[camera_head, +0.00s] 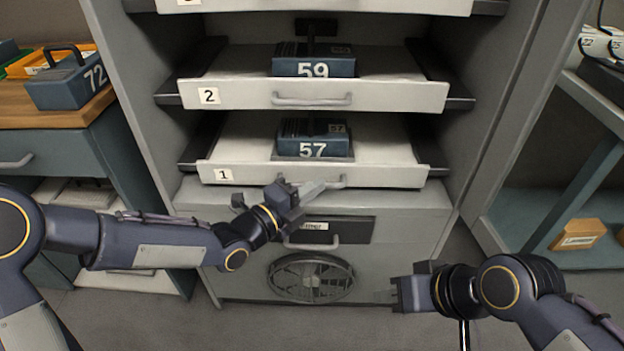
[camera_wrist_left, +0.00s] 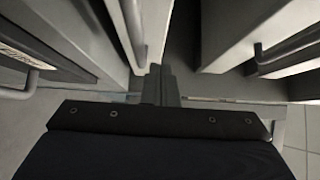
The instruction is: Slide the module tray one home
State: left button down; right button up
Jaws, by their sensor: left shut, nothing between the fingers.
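Module tray one (camera_head: 380,176), marked 1, stands pulled out from the grey rack on its rails. A blue module 57 (camera_head: 313,140) sits on it. Its bar handle (camera_head: 335,183) is partly hidden behind my left gripper. My left gripper (camera_head: 312,188) is shut and empty in front of the tray's lower front edge, by the handle; I cannot tell whether it touches. In the left wrist view the shut fingers (camera_wrist_left: 161,82) point between two pale fronts with bar handles. My right gripper (camera_head: 396,293) is low at the right, away from the tray; its finger gap is unclear.
Tray two (camera_head: 400,97), with module 59 (camera_head: 313,67), also stands out just above. A lower drawer (camera_head: 350,230) with a handle and a round fan grille (camera_head: 311,278) are below. A workbench (camera_head: 45,115) stands left, shelving (camera_head: 560,200) right.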

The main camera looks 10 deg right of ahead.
aim_at(311, 167)
pick_arm(q)
jog(key=shift+w+d, duration=0.25)
jog(key=shift+w, duration=0.7)
jog(key=shift+w+d, duration=0.2)
jog(key=shift+w, duration=0.75)
jog(key=w, duration=0.1)
jog(key=w+b, duration=0.1)
jog(key=shift+w+d+f, duration=0.1)
jog(key=shift+w+d, duration=0.2)
jog(key=shift+d, duration=0.1)
jog(key=shift+w+a+r, duration=0.15)
jog(key=shift+w+r, duration=0.05)
